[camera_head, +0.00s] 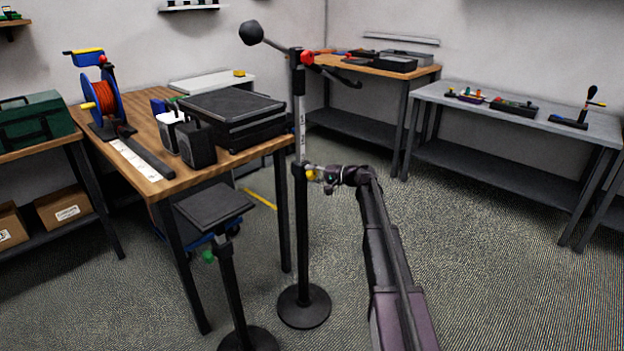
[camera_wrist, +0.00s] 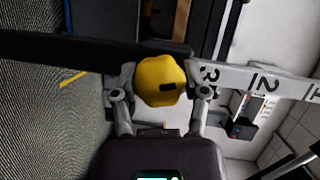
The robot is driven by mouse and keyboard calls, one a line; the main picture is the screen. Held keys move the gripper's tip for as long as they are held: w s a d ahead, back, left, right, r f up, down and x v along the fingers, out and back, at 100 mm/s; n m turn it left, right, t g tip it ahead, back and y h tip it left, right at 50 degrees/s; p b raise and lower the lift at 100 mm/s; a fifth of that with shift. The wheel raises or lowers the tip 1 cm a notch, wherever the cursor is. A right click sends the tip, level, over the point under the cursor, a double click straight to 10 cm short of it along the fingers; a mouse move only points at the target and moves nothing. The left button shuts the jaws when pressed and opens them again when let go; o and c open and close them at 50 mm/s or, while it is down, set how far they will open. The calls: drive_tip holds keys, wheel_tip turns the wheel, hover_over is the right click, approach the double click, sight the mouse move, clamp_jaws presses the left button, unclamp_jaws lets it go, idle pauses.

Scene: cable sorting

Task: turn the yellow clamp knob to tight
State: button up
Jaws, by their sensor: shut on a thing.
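In the head view my gripper (camera_head: 324,174) reaches the stand from the right. Any tight or loose marking is too small to make out.
The stand has a white numbered scale (camera_wrist: 262,82), a red knob (camera_head: 307,57) and a boom above. A wooden table (camera_head: 150,135) with black cases stands left. A small platform stand (camera_head: 213,207) is close to the left. The floor at right is clear.

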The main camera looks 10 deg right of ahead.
drive_tip(key=shift+m+y+b, duration=0.6)
drive_tip(key=shift+m+b, duration=0.35)
drive_tip(key=shift+m, duration=0.65)
drive_tip(key=shift+t, duration=0.3)
drive_tip(key=o, duration=1.2)
drive_tip(key=shift+w+a, duration=0.1)
drive_tip(key=shift+c, duration=0.2)
drive_tip(key=v, duration=0.7)
drive_tip(key=shift+d, duration=0.3)
